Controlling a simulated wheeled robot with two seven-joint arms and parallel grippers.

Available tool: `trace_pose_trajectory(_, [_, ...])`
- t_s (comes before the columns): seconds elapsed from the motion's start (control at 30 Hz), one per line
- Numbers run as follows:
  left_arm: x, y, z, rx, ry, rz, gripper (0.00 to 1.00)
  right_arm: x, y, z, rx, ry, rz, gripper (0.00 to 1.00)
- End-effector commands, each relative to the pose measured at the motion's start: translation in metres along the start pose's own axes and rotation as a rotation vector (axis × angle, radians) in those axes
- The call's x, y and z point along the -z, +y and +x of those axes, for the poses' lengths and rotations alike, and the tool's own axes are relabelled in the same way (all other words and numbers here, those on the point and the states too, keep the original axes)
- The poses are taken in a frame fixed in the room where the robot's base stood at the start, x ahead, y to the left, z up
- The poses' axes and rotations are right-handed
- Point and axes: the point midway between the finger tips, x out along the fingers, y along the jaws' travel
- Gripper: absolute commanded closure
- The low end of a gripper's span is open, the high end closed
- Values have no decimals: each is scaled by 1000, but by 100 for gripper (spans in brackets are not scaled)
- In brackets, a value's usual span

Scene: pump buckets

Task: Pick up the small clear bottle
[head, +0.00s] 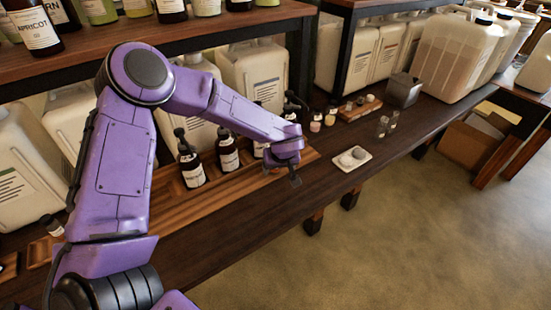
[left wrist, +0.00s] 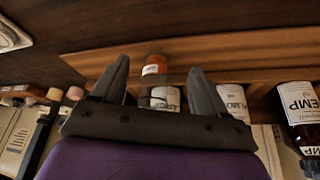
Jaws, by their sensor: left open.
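Two small clear bottles (head: 382,126) (head: 393,119) stand upright on the dark bench, beyond the white dish. I cannot tell which one the task names. My left gripper (head: 293,175) is over the front of the wooden tray, apart from the clear bottles and well to their left. In the left wrist view my left gripper (left wrist: 160,66) is open, its two dark fingers spread. My right gripper is in neither view.
Dark pump bottles (head: 190,165) stand in the wooden tray (head: 180,222) by my left arm. A white dish (head: 352,158) with pale round pieces lies between gripper and clear bottles. A metal box (head: 403,90) and large jugs (head: 456,55) stand behind. Bench front is mostly clear.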

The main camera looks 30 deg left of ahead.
Motion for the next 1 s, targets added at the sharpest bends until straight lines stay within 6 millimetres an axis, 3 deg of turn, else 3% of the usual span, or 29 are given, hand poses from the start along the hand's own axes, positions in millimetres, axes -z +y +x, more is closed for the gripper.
trace_pose_trajectory(0.17, [19, 1, 8, 0, -1, 0, 27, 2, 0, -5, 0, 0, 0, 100])
trace_pose_trajectory(0.4, [60, 1, 26, 1, 0, 0, 27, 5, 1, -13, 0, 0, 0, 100])
trace_pose_trajectory(0.53, [60, 2, 38, 0, -1, 5, 27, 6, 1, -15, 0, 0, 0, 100])
trace_pose_trajectory(0.73, [60, 2, 39, -2, 0, 5, 27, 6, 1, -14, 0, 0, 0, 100])
trace_pose_trajectory(0.9, [60, 2, 39, -2, 0, 4, 82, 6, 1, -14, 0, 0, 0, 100])
trace_pose_trajectory(1.0, [60, 2, 39, -2, 1, 4, 85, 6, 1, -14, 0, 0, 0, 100])
